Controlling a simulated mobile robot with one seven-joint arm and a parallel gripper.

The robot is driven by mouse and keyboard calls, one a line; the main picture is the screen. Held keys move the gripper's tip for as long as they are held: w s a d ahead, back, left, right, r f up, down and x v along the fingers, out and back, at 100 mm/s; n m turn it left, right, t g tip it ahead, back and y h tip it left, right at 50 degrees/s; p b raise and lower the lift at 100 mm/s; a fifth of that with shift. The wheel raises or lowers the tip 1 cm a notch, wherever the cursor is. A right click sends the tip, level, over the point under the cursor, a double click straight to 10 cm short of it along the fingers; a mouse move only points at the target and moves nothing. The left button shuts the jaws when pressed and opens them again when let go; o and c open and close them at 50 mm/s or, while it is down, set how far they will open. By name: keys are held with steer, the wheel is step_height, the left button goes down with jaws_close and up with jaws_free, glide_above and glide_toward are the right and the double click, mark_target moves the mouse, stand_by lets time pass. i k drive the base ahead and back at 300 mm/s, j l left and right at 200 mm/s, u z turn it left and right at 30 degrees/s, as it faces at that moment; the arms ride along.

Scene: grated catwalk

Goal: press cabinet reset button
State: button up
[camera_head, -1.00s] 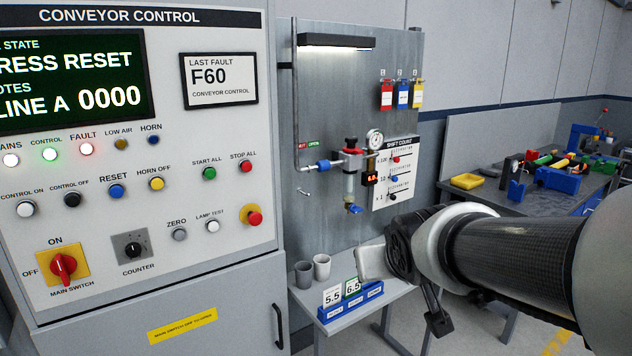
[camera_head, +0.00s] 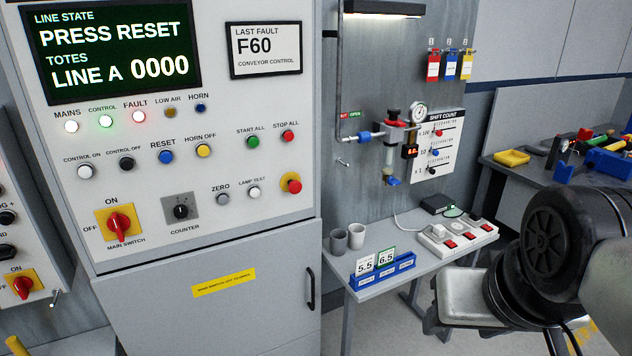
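The grey conveyor control cabinet (camera_head: 230,190) fills the left and middle. Its blue RESET button (camera_head: 166,157) sits in the middle button row, between the black CONTROL OFF button (camera_head: 127,164) and the yellow HORN OFF button (camera_head: 204,150). The green display (camera_head: 115,45) reads PRESS RESET, LINE A 0000.
A small table (camera_head: 415,262) right of the cabinet holds two cups, a blue card holder (camera_head: 384,278) and a white switch box (camera_head: 458,237). A cabinet door handle (camera_head: 311,288) sticks out. Another panel (camera_head: 25,230) stands at far left. The space before the buttons is clear.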

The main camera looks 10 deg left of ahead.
mark_target(165, 157)
steer(key=u, duration=1.45)
